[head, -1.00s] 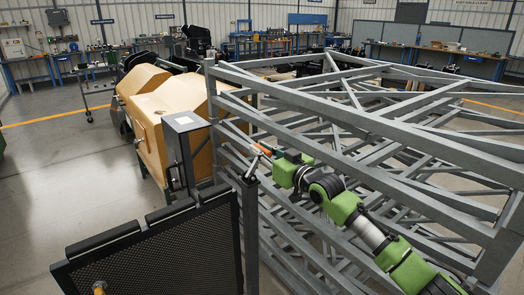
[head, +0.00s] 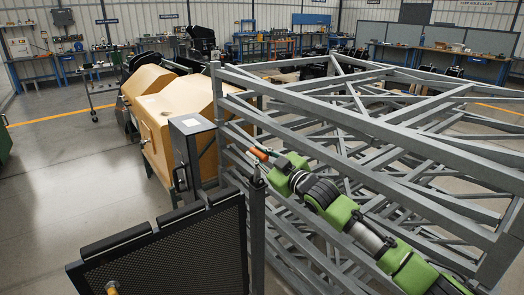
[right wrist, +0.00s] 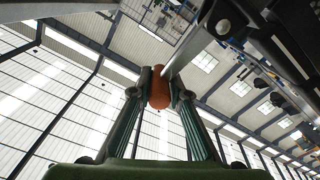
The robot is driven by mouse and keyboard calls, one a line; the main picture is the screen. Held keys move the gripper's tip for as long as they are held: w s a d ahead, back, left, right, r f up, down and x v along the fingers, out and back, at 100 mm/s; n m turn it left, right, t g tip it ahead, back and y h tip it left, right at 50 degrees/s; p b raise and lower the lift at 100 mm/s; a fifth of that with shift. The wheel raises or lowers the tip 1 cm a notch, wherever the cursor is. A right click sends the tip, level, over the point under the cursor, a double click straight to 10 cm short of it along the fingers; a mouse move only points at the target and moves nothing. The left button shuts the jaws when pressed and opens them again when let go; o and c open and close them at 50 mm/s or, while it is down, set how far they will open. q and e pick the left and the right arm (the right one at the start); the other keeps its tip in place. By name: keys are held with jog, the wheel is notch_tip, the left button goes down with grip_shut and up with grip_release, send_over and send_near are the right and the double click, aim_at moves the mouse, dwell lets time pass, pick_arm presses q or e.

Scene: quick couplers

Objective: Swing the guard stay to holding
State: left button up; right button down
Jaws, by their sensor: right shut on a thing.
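The guard stay shows its orange grip (head: 260,155) in the head view, just above the top of a dark post (head: 257,225). In the right wrist view the orange grip (right wrist: 159,90) sits between the fingertips, and a grey bar runs from beside it to the upper right. My right gripper (head: 269,158) is shut on this grip, its arm coming in from the lower right over the grey frame. The guard, a black mesh panel (head: 175,258), stands left of the post. The stay's far end is too small to make out. My left gripper is not in view.
A large stack of grey steel frames (head: 400,130) fills the right side, under my right arm. A grey box (head: 192,125) and tan machine covers (head: 175,105) stand behind the guard. Open floor (head: 70,165) lies to the left. Workbenches line the back wall.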

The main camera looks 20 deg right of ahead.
jog(key=shift+s+a+f+n+p, duration=0.3)
jog(key=shift+a+n, duration=0.55)
jog(key=shift+n, duration=0.5)
jog(key=shift+s+a+f+n+p, duration=0.3)
jog(key=shift+a+n, duration=0.55)
jog(key=shift+n, duration=0.55)
jog(key=shift+s+a+f+n+p, duration=0.3)
jog(key=shift+a+n, duration=0.55)
jog(key=shift+n, duration=0.5)
jog(key=c, duration=1.9)
grip_release()
jog(key=shift+s, duration=0.1)
jog(key=v, duration=1.2)
